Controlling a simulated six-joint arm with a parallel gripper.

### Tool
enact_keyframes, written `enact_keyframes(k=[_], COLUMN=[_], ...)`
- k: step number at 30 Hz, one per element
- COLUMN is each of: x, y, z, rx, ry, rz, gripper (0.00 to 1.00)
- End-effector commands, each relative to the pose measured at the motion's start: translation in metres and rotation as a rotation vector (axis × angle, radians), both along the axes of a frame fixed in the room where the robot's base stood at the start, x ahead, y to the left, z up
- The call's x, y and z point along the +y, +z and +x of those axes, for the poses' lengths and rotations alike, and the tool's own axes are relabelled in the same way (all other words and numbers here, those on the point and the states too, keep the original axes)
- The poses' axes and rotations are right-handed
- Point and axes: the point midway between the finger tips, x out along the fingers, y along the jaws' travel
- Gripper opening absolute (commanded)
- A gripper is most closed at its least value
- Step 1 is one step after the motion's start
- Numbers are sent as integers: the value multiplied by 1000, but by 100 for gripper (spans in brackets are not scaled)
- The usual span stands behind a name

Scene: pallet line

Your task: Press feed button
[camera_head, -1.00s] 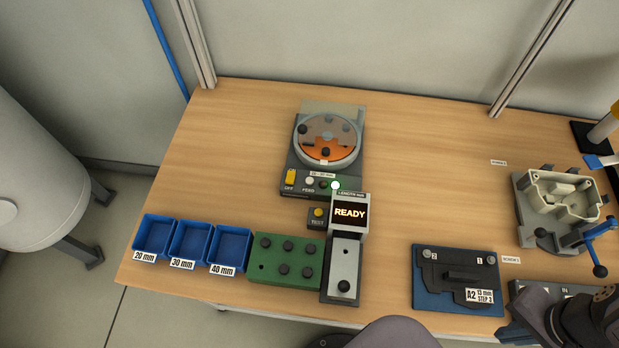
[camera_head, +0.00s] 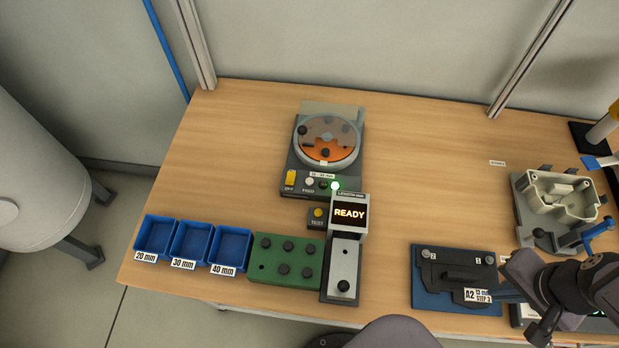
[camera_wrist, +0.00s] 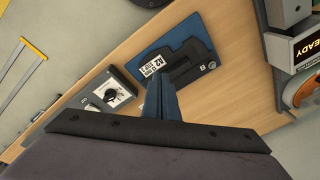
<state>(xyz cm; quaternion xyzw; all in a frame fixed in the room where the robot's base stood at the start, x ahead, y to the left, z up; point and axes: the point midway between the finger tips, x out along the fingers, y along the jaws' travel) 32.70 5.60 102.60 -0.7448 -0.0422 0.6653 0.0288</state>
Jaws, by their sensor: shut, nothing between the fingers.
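The feeder (camera_head: 290,168) stands at the back of the table in the head view, with a round orange-floored bowl (camera_head: 327,150) on top. The white round feed button (camera_head: 309,181) is on its front panel, right of a yellow OFF switch (camera_head: 291,176) and above the FEED label. My gripper (camera_head: 495,292) is shut and empty at the lower right, over the right part of the blue A2 plate, well away from the button. In the wrist view its closed blue fingers (camera_wrist: 158,92) point toward the A2 plate (camera_wrist: 207,52). The feed button cannot be made out there.
The length gauge (camera_head: 345,250) with a READY display (camera_head: 350,212) stands in front of the feeder. A green block (camera_head: 287,282) and blue bins (camera_head: 231,243) are to its left. A pale housing in a fixture (camera_head: 545,240) is at the right. Bare table lies between feeder and fixture.

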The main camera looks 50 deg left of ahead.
Motion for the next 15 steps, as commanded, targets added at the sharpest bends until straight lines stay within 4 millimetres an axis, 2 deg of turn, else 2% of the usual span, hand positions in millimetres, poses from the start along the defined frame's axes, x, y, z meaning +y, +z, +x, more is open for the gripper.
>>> enact_keyframes(k=[3, 9, 15], x=[43, 122, 206], y=[9, 25, 43], z=[27, 67, 91], rx=[-66, -179, -278], ry=[14, 10, -19], rz=[66, 185, 300], gripper=[0, 0, 0])
